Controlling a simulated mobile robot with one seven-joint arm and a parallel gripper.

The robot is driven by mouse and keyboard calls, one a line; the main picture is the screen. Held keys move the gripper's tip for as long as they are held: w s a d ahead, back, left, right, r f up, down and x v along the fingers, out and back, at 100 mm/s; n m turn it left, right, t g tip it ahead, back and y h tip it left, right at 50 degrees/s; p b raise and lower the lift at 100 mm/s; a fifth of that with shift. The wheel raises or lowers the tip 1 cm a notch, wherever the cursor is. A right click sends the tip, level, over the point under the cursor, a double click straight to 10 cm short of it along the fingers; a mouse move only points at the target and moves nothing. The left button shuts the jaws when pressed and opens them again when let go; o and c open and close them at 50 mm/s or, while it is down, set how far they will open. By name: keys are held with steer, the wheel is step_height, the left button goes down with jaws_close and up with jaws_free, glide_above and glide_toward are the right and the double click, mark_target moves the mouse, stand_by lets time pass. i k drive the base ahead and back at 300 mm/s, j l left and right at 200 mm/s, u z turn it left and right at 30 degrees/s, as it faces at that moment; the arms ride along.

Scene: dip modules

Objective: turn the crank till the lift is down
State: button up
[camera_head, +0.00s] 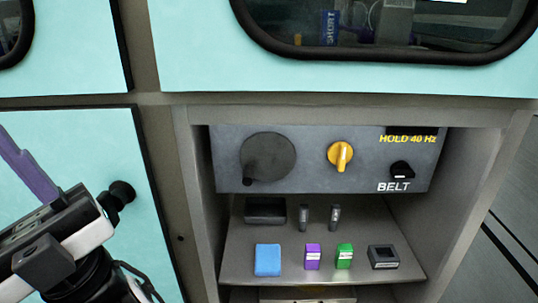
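A dark round disc with a small handle knob low on its rim, which looks like the crank (268,158), is on the grey control panel (310,180) in the head view. My gripper (35,190) is at the lower left, well apart from the crank, in front of a turquoise door. One purple finger shows, running off the left edge; whether it is open or shut does not show. I cannot pick out the lift; the window (390,58) above shows only part of a dark interior.
The panel also has a yellow knob (340,155), a black BELT switch (402,170) and a HOLD 40 Hz display (412,131). The shelf (235,240) below holds blue (267,260), purple (313,257) and green (344,257) blocks. Cabinet side walls flank the recess.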

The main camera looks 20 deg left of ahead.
mark_target(266, 156)
steer(key=k+l, duration=0.15)
steer(key=k, duration=0.25)
steer(key=k+l, duration=0.15)
steer(key=k, duration=0.25)
